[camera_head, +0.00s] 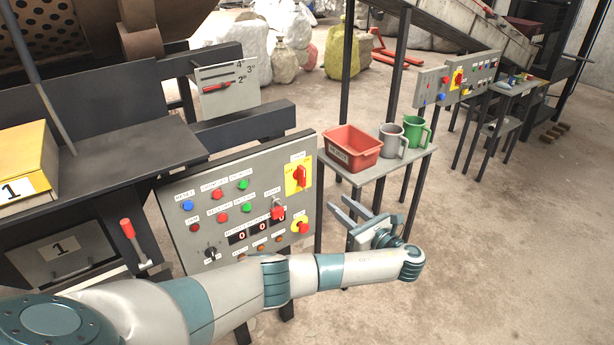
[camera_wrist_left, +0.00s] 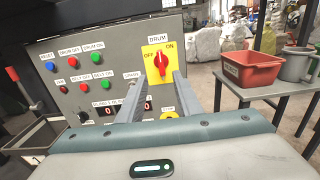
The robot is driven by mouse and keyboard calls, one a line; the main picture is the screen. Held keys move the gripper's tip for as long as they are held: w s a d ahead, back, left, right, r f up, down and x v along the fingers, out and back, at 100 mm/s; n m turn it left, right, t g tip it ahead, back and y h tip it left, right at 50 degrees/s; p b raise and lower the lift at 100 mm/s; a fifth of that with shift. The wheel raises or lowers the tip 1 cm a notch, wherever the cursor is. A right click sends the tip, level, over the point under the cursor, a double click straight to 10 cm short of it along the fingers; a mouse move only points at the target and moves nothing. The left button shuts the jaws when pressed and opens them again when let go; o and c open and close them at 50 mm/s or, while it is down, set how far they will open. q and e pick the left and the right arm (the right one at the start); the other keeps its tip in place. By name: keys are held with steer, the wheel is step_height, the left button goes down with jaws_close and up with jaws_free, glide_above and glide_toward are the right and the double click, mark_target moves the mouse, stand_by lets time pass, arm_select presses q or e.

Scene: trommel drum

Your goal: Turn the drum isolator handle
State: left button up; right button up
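The drum isolator handle (camera_head: 299,175) is red, on a yellow plate at the upper right of the grey control panel (camera_head: 190,240). In the left wrist view the handle (camera_wrist_left: 160,61) stands roughly upright, with OFF to its left and ON at its upper right. My left gripper (camera_head: 338,206) is in front of the panel's right side, its fingers apart and empty. In the left wrist view the gripper (camera_wrist_left: 158,78) points at the panel, with the handle showing between and beyond the fingertips; no contact is visible. My right gripper is not in view.
A second red handle (camera_head: 278,209), labelled SPARE, and a red stop button (camera_head: 300,227) on yellow sit below the isolator. Push buttons and displays fill the panel's left. A small table (camera_head: 372,171) with a red bin (camera_head: 352,148) and two mugs stands close on the right.

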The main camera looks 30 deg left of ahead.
arm_select(q)
steer(key=p, duration=0.3)
glide_toward(304, 174)
steer(key=x, duration=0.8)
steer(key=shift+w+a+f, duration=0.1)
steer(key=shift+w+a, duration=0.05)
steer(key=shift+a, duration=0.1)
jaws_close()
